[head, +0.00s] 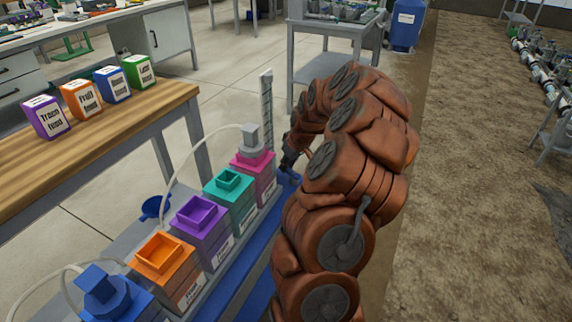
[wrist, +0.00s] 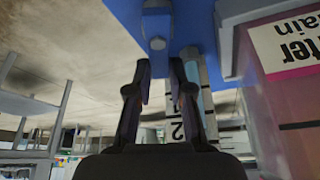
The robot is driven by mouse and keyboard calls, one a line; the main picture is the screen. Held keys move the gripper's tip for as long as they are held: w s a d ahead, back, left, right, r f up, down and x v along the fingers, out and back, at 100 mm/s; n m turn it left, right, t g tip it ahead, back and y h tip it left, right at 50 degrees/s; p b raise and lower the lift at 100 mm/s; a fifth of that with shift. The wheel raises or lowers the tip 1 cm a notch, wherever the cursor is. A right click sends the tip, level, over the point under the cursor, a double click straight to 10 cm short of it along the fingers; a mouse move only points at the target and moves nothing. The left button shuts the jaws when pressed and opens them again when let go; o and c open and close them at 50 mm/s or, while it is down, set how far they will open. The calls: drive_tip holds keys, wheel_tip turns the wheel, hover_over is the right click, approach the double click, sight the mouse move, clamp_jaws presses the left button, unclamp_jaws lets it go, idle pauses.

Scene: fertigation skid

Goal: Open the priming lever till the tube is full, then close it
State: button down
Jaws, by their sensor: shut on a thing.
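The priming lever is a blue part (wrist: 157,18) with a grey round pin, at the top of the wrist view. My gripper (wrist: 160,65) is shut on its lower end, between the two dark fingers. In the head view my gripper (head: 289,163) is small and partly hidden by my arm, at the blue lever (head: 288,177) beside the pink tank. The tube with its pale marked scale (head: 266,108) stands upright behind the pink tank. In the wrist view, part of the scale (wrist: 177,131) shows a "2" behind the fingers. I cannot read the tube's fill level.
Pink (head: 253,177), teal (head: 229,200), purple (head: 202,231) and orange (head: 168,267) tanks stand in a row on the skid left of my arm. A wooden bench (head: 100,135) with several labelled boxes is farther left. Soil ground lies to the right.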

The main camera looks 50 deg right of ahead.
drive_tip(key=m, duration=0.2)
drive_tip(key=d+m+h, duration=0.1)
drive_tip(key=shift+s+m+g, duration=0.2)
drive_tip(key=shift+m+g, duration=0.1)
drive_tip(key=shift+m, duration=0.1)
drive_tip(key=m, duration=0.1)
drive_tip(key=m+h, duration=0.1)
drive_tip(key=d+m, duration=0.1)
drive_tip(key=shift+s+m+g+h+p, duration=0.25)
drive_tip(key=shift+m+g+h+p, duration=0.05)
drive_tip(key=shift+h, duration=0.1)
drive_tip(key=shift+s+d+m+g+h, duration=0.1)
drive_tip(key=shift+s+m+g+h, duration=0.1)
drive_tip(key=shift+m, duration=0.4)
drive_tip(key=shift+s+d+m+g+h, duration=0.1)
drive_tip(key=shift+m+g, duration=0.1)
drive_tip(key=shift+m, duration=0.4)
drive_tip(key=shift+s+d+m+g+h, duration=0.15)
drive_tip(key=shift+m+g, duration=0.1)
drive_tip(key=shift+m, duration=0.5)
drive_tip(key=shift+s+m+g+h, duration=0.15)
drive_tip(key=shift+m+g, duration=0.1)
drive_tip(key=shift+m, duration=0.5)
drive_tip(key=c, duration=1)
unclamp_jaws()
drive_tip(key=shift+c, duration=0.2)
